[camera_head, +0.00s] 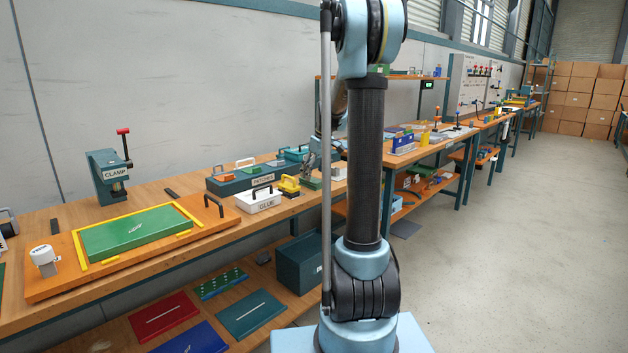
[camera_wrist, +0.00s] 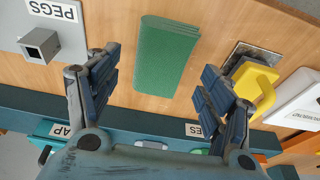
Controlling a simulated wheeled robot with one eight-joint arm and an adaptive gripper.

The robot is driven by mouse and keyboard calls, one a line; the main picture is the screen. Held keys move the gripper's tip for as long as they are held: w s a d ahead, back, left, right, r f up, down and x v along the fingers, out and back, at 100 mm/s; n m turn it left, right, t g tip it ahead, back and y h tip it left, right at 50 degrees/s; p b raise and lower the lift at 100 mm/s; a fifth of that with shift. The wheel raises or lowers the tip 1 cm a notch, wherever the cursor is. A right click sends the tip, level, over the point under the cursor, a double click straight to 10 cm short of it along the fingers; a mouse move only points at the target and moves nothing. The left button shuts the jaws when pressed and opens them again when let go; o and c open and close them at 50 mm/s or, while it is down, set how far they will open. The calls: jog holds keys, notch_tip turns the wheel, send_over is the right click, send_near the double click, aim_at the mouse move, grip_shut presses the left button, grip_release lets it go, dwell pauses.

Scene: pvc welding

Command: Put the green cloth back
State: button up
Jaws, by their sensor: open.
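The green cloth (camera_wrist: 168,58) lies folded in a flat rectangle on the wooden bench top in the wrist view. My gripper (camera_wrist: 160,82) is open and empty, its two fingers spread wide to the left and right of the cloth, apart from it. The cloth's near end reaches between the fingertips in the picture; the height above it is hard to tell. In the head view my gripper (camera_head: 322,160) is over the bench, partly hidden behind my arm, and the cloth is too small and covered to make out clearly.
A yellow-handled tool (camera_wrist: 257,88) stands close by the right finger. A grey PEGS block (camera_wrist: 42,45) is at the left finger's side. The teal PATCHES box (camera_head: 232,183) and white GLUE box (camera_head: 262,203) stand nearby. An orange board (camera_head: 60,284) lies farther left.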

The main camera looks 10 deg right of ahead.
aim_at(319, 181)
jog(key=v, duration=0.8)
jog(key=s+a+m, duration=0.2)
jog(key=s, duration=1.1)
jog(key=s+f+m, duration=0.1)
jog(key=s+f, duration=0.5)
jog(key=s, duration=0.3)
jog(key=s+f+m+h, duration=0.1)
jog(key=s+f+m, duration=0.1)
jog(key=s+f, duration=0.4)
jog(key=s+f+m, duration=0.2)
jog(key=s+f, duration=0.4)
jog(key=s, duration=0.7)
jog(key=shift+s+d+h, duration=0.2)
jog(key=shift+s+h, duration=0.1)
jog(key=shift+h, duration=0.1)
